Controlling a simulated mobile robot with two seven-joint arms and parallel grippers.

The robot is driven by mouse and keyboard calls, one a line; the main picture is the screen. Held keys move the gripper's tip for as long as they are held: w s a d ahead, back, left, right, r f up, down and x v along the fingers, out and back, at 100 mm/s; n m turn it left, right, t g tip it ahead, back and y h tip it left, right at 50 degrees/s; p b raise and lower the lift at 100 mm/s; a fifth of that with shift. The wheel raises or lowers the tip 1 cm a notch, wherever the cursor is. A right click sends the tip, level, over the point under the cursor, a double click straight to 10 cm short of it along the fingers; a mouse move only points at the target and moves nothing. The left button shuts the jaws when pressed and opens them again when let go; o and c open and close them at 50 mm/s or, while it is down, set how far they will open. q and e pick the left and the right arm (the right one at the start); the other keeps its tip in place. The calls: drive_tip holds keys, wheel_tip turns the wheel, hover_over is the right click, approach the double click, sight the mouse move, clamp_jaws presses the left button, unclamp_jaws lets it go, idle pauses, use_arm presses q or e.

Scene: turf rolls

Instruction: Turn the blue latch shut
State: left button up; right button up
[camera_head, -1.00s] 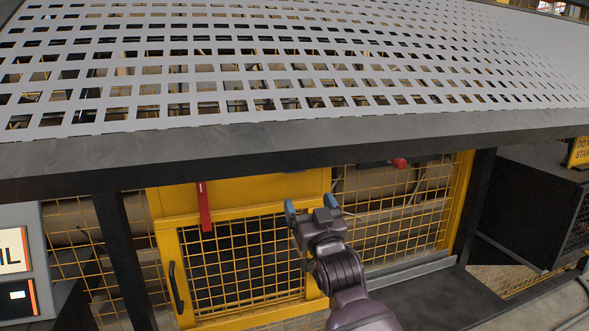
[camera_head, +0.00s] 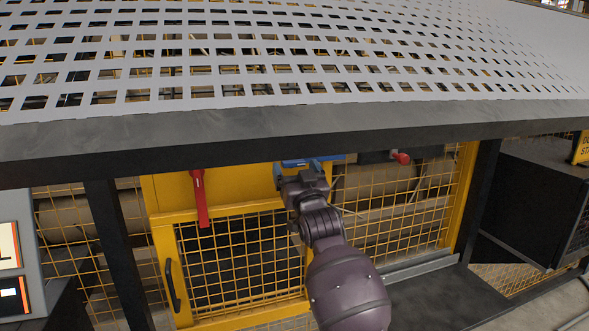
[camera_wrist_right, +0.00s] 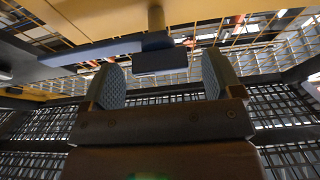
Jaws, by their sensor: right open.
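The blue latch (camera_head: 330,158) shows just under the front edge of the bench, at the top right of the yellow mesh door (camera_head: 163,240). It lies roughly level, partly hidden by the bench edge and my gripper. My right gripper (camera_head: 297,170) is right at the latch with its fingers apart. In the right wrist view the long blue bar of the latch (camera_wrist_right: 90,52) runs to the left, and its dark end block shows ahead of the gap between the open fingers (camera_wrist_right: 162,80). I cannot tell whether a finger touches it. My left gripper is out of view.
A red lever (camera_head: 203,205) hangs on the door's top left. A black door handle (camera_head: 173,285) is at the left edge of the door. A red knob (camera_head: 401,158) is to the right. The dark bench edge (camera_head: 420,134) overhangs closely above the gripper.

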drive_tip(key=shift+w+a+r, duration=0.15)
drive_tip(key=shift+w+r, duration=0.15)
drive_tip(key=shift+w, duration=0.35)
drive_tip(key=shift+c, duration=0.4)
drive_tip(key=c, duration=1.2)
